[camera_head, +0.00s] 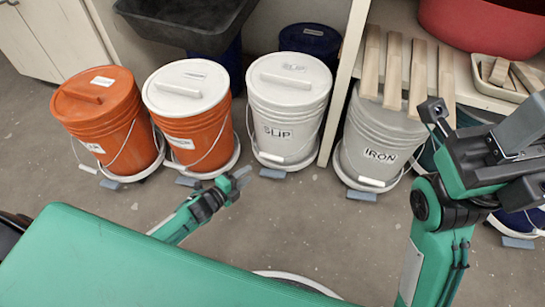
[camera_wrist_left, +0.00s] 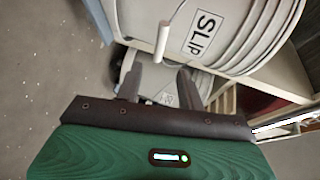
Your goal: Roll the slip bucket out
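The slip bucket (camera_head: 286,98) is white, lidded and labelled SLIP. It stands upright on a round white dolly (camera_head: 288,162) between an orange bucket and the IRON bucket. Its wire bail hangs down in front with a white grip (camera_head: 270,157), and a grey-blue block (camera_head: 272,174) lies on the floor before the dolly. My left gripper (camera_head: 240,178) is low, left of that block and apart from the bucket. In the left wrist view its fingers (camera_wrist_left: 160,82) are spread and empty, with the bail grip (camera_wrist_left: 162,42) beyond them. My right gripper (camera_head: 470,130) is at right; its fingers are unclear.
Two orange buckets (camera_head: 103,110) (camera_head: 192,110) stand to the left and the grey IRON bucket (camera_head: 378,135) to the right, with similar blocks in front. A shelf post (camera_head: 345,85) is close beside the slip bucket. A dark blue bucket (camera_head: 310,42) is behind.

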